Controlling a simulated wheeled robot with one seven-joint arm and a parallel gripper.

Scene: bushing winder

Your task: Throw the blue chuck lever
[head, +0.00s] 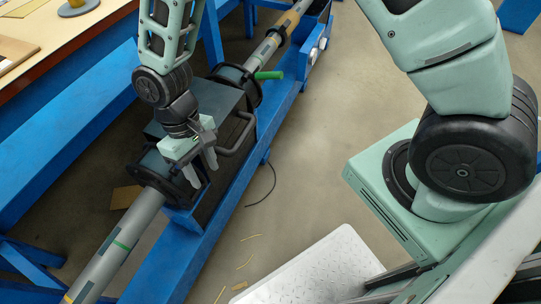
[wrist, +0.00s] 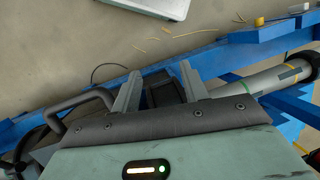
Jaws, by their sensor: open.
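No blue chuck lever can be picked out; my gripper (head: 203,166) hides part of the near chuck (head: 150,170). This chuck is a dark disc around the grey bar (head: 140,215). My gripper points down beside it, fingers apart and nothing seen held. In the wrist view, the open fingers (wrist: 158,84) stand either side of a dark block (wrist: 160,92); contact cannot be told. A green lever (head: 268,75) sticks out to the right from the far chuck (head: 245,88).
A grey bent handle (head: 240,137) stands just right of my gripper on the dark machine housing. A blue rail (head: 228,205) runs along the machine's right side. Floor right of it is mostly open, with a cable (head: 268,190) and yellow scraps (head: 245,262).

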